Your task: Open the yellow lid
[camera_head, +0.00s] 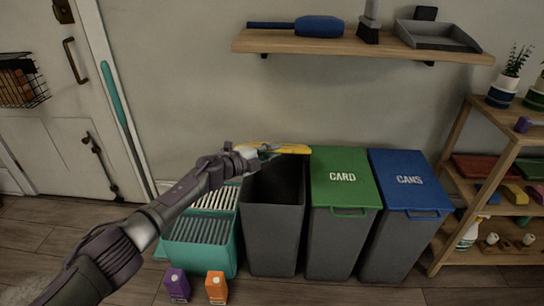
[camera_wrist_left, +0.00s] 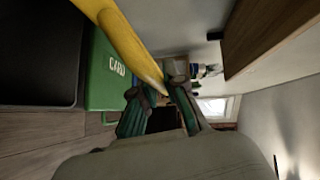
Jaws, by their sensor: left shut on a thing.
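The yellow lid (camera_head: 290,149) stands raised, seen nearly edge-on, at the back of the left grey bin (camera_head: 273,230). The bin's dark inside shows. In the left wrist view the lid (camera_wrist_left: 122,38) is a long yellow strip whose end reaches the fingers. My left gripper (camera_head: 262,152) reaches in from the left and is shut on the yellow lid near its left end. In the left wrist view the gripper's fingers (camera_wrist_left: 160,95) are close together at the lid's edge. My right gripper is in neither view.
The green CARD bin (camera_head: 345,179) and blue CANS bin (camera_head: 408,182) stand to the right with lids down. A teal crate (camera_head: 199,257) stands left, with purple (camera_head: 177,286) and orange (camera_head: 216,288) cartons in front. A wooden shelf (camera_head: 365,46) hangs above; a shelf rack (camera_head: 461,140) stands right.

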